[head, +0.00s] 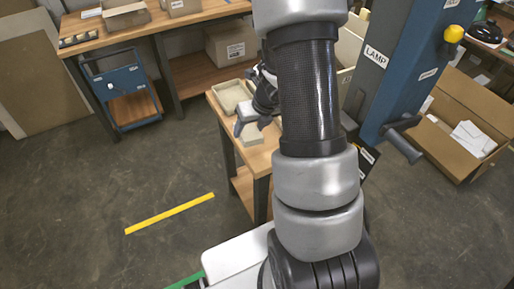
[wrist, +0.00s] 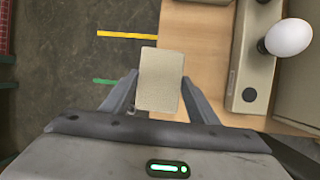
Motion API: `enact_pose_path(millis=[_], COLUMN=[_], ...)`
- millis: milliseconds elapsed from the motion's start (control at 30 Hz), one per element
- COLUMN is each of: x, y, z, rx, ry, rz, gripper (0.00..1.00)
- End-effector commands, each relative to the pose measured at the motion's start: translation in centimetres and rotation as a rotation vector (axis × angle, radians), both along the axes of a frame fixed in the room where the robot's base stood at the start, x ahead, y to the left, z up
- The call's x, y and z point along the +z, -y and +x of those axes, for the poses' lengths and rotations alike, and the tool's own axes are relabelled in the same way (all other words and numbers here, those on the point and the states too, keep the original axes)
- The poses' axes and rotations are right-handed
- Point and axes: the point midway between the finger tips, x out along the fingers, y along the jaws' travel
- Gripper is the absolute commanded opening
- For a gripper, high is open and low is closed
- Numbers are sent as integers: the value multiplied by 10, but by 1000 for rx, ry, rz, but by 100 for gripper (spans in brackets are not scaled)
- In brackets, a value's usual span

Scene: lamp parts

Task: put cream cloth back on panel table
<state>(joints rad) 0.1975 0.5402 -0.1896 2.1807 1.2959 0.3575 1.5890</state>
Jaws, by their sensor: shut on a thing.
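The cream cloth (wrist: 161,78) is a small folded rectangular pad between the two fingers of my gripper (wrist: 160,102) in the wrist view. My gripper is shut on it. The cloth overlaps the left edge of the wooden panel table (wrist: 203,45) in that view; I cannot tell whether it touches the top. In the head view my gripper (head: 257,125) is at the near part of the panel table (head: 266,157), with the cloth (head: 252,134) just below it. My arm hides much of the table there.
A beige panel (wrist: 245,75) with a dark button and a white bulb (wrist: 288,38) lie on the table right of the cloth in the wrist view. A shallow tray (head: 231,97) sits on the table's far end. A blue LAMP column (head: 400,70) stands to the right.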

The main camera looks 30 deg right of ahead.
Motion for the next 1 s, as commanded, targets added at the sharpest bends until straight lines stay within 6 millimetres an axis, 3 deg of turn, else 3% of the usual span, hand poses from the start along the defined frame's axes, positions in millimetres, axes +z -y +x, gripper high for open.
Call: enact_pose_path(millis=[33,167,500,667,867,1000], x=[5,15,-38,-47,-78,-79], y=[12,31,37,37,37,36], z=[6,13,13,14,13,14], rx=[11,22,21,21,19,22], ry=[14,22,23,23,21,24], rz=[-54,-119,-133,-132,-131,-131], gripper=[36,36,36,36,36,36])
